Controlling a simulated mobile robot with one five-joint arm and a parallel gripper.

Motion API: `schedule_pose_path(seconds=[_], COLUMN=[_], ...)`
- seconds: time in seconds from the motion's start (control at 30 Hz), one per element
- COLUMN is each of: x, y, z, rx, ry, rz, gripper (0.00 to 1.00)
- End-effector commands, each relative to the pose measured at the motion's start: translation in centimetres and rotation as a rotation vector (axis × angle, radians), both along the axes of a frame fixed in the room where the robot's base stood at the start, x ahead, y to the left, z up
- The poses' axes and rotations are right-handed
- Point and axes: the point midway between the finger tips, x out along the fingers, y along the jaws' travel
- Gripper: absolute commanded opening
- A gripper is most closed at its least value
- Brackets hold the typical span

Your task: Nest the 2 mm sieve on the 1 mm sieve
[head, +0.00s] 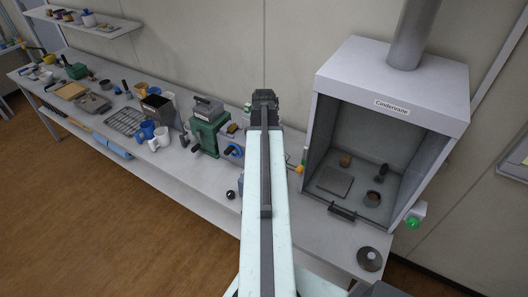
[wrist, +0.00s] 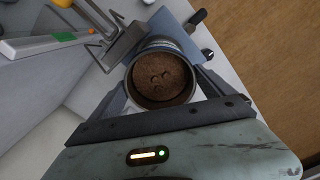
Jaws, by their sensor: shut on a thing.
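In the wrist view, a round metal sieve (wrist: 132,90) with brown soil and a few lumps in it sits between the fingers of my gripper (wrist: 163,72). The gripper is shut on this sieve. A second metal ring (wrist: 158,43), apparently another sieve, shows just beyond it, over a blue mat (wrist: 174,26). I cannot read a mesh size on either, nor tell whether the two touch. In the head view my arm hides the gripper and both sieves.
A grey device with a bracket (wrist: 118,40) stands close on the left in the wrist view. A black-handled tool (wrist: 198,17) lies to the right. In the head view, a green machine (head: 207,132) stands left of my arm and a fume hood (head: 393,80) right of it.

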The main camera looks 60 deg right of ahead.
Motion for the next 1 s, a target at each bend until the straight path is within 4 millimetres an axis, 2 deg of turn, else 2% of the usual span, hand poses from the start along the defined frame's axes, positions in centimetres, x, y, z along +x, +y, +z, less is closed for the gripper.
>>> schedule_pose_path(seconds=[0.07,0.1,0.13,0.47,0.57,0.83,1.0], x=[0.0,0.0,0.0,0.0,0.0,0.0,0.0], y=[0.0,0.0,0.0,0.0,0.0,0.0,0.0], z=[0.0,0.0,0.0,0.6,1.8,6.7,8.1], rx=[0.000,0.000,0.000,0.000,0.000,0.000,0.000], ry=[0.000,0.000,0.000,0.000,0.000,0.000,0.000], rz=[0.000,0.000,0.000,0.000,0.000,0.000,0.000], gripper=[0.57,0.98,1.00,1.00,1.00,1.00,1.00])
